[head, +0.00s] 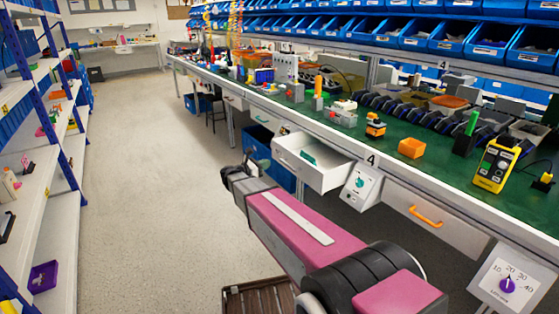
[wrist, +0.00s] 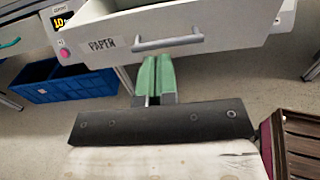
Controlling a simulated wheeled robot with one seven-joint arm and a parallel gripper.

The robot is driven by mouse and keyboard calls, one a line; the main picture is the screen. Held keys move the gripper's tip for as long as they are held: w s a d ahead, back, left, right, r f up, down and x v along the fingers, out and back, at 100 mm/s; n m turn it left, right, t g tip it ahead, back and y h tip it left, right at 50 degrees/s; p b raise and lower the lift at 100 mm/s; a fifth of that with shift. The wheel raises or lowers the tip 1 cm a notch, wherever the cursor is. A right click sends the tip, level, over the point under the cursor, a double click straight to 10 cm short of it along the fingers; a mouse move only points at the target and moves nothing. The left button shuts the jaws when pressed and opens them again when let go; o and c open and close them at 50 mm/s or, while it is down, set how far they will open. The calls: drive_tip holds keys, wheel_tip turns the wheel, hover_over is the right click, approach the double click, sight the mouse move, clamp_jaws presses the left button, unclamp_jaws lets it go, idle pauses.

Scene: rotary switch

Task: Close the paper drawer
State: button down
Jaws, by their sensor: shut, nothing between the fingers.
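The paper drawer (head: 325,181) is pulled out from under the workbench in the head view, with something green inside. In the wrist view its white front (wrist: 235,30) carries a "PAPER" label (wrist: 103,45) and a grey bar handle (wrist: 168,43). My gripper (head: 250,156) is left of the drawer in the head view. In the wrist view its green fingers (wrist: 155,62) are together and empty, and their tips appear just below the handle. I cannot tell whether they touch the drawer front.
A blue crate (wrist: 62,82) stands on the floor beneath the bench. Right of the drawer are a panel with a teal knob (head: 360,184) and a drawer with an orange handle (head: 426,217). The aisle floor (head: 150,170) is clear.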

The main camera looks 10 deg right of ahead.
sight(294, 155)
drive_tip(key=x, duration=1.3)
drive_tip(key=shift+w+d, duration=0.1)
drive_tip(key=shift+d, duration=0.15)
drive_tip(key=x, duration=1.6)
drive_tip(key=shift+d, duration=0.3)
drive_tip(key=shift+w, duration=0.1)
